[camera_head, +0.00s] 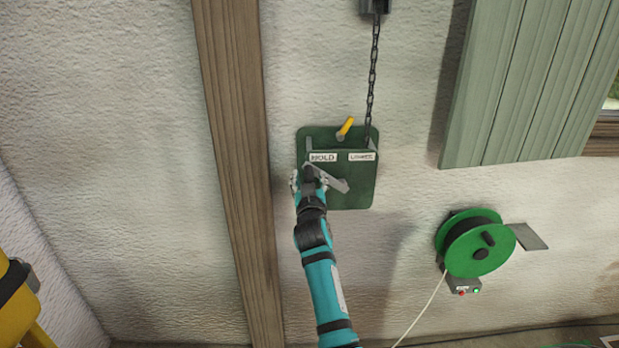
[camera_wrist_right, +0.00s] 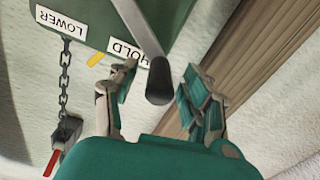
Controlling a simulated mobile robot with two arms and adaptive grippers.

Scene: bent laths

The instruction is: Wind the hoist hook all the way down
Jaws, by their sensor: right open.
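The hoist's green winch box (camera_head: 357,192) is on the wall, with HOLD (camera_head: 323,157) and LOWER (camera_head: 362,156) labels. A yellow lever (camera_head: 346,127) stands above them, tilted slightly right; I cannot tell which label it is set to. A grey crank arm (camera_head: 335,181) crosses the box front. Its dark handle (camera_wrist_right: 159,88) shows in the right wrist view. My right gripper (camera_wrist_right: 160,73) is open, one finger on each side of the handle; contact is not visible. The chain (camera_head: 372,80) runs up to a grey block (camera_head: 375,6). I cannot make out the hook. My left gripper is out of view.
A wooden post (camera_head: 238,150) stands left of the box. A green shutter (camera_head: 525,80) is at upper right. A green cable reel (camera_head: 475,245) with a small grey switch box (camera_head: 461,286) is at lower right. A yellow object (camera_head: 14,300) is cut off at lower left.

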